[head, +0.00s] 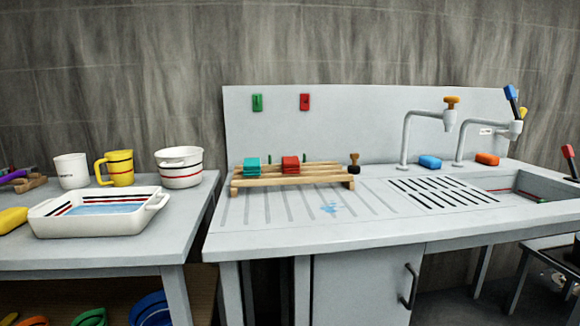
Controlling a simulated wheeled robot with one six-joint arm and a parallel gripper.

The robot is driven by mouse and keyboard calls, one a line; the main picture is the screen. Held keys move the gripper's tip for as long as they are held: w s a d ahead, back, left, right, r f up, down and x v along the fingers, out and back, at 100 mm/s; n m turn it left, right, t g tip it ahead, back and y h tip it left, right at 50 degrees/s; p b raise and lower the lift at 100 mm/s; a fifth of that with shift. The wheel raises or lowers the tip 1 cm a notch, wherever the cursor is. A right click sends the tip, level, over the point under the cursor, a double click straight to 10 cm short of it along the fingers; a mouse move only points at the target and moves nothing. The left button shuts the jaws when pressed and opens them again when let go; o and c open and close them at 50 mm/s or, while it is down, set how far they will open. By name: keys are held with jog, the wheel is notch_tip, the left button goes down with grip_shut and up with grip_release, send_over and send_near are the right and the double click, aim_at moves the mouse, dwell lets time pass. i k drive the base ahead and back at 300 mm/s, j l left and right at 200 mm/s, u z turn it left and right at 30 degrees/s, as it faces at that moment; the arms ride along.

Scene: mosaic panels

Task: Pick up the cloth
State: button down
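A wooden slatted rack (305,180) stands on the ribbed drainboard of the sink counter. Two small bundles that look like folded cloths sit on it. The teal bundle (252,168) is at the left end of the rack. The red bundle (291,166) is just to its right, a small gap apart. Which of them is the task's cloth I cannot tell. My gripper does not show in the head view.
The sink counter (300,237) has a small blue wet patch (330,208) in front of the rack. Two taps, a blue sponge (430,162) and an orange sponge (487,159) are right. A left table (90,252) bears a white basin (95,222), cups and a pot.

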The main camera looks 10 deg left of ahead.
aim_at(291, 164)
jog(key=i+j+u, duration=0.15)
jog(key=i, duration=0.75)
jog(key=i+j+u, duration=0.15)
jog(key=i, duration=0.7)
